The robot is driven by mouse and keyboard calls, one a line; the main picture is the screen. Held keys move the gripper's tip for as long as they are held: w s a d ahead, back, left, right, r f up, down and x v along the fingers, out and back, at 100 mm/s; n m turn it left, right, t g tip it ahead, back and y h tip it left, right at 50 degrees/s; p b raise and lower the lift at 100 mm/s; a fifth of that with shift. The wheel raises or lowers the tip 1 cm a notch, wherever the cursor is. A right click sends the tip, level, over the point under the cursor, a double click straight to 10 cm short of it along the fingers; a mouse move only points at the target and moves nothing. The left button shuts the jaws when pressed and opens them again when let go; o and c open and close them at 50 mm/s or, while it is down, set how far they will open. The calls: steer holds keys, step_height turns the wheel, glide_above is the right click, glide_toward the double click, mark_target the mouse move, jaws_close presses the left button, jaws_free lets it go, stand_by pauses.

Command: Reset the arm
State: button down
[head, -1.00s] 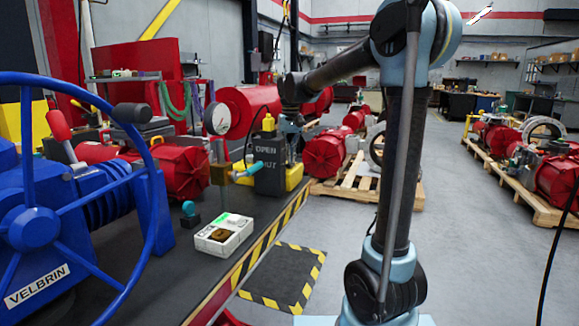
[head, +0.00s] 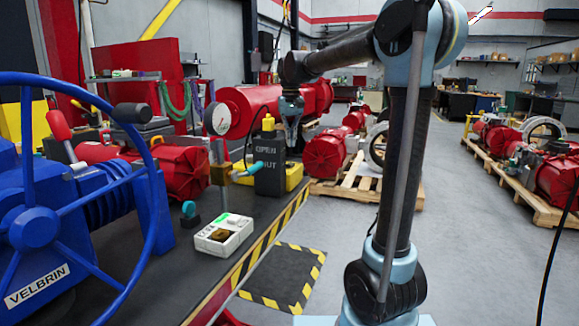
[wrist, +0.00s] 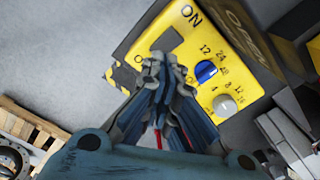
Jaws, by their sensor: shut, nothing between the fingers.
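My gripper (head: 291,110) hangs pointing down in the head view, above and behind the dark box marked OPEN and OUT (head: 270,165). In the wrist view my gripper (wrist: 160,68) is shut, with nothing between its fingers. Below it there is a yellow panel (wrist: 190,42) with ON lettering, a blue knob (wrist: 206,70) and a grey knob (wrist: 225,105). The fingers overlap the panel's left part in that view. I cannot tell the exact gap between fingertips and panel.
A blue VELBRIN handwheel (head: 30,228) stands at the left of the dark bench (head: 190,270). A white tray (head: 224,247) lies on the bench near its striped edge.

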steer(key=shift+r, duration=0.1)
steer(key=s+d+f+m+t, duration=0.1)
steer(key=s+d+f, duration=0.75)
steer(key=s, duration=0.35)
steer(key=s+d+f+t, duration=0.1)
steer(key=s+d+f, duration=0.6)
steer(key=s+d, duration=0.4)
steer(key=s+d+f, duration=0.2)
steer(key=s+f, duration=0.6)
steer(key=f, duration=0.3)
steer(key=shift+s+m, duration=0.4)
steer(key=shift+f, duration=0.1)
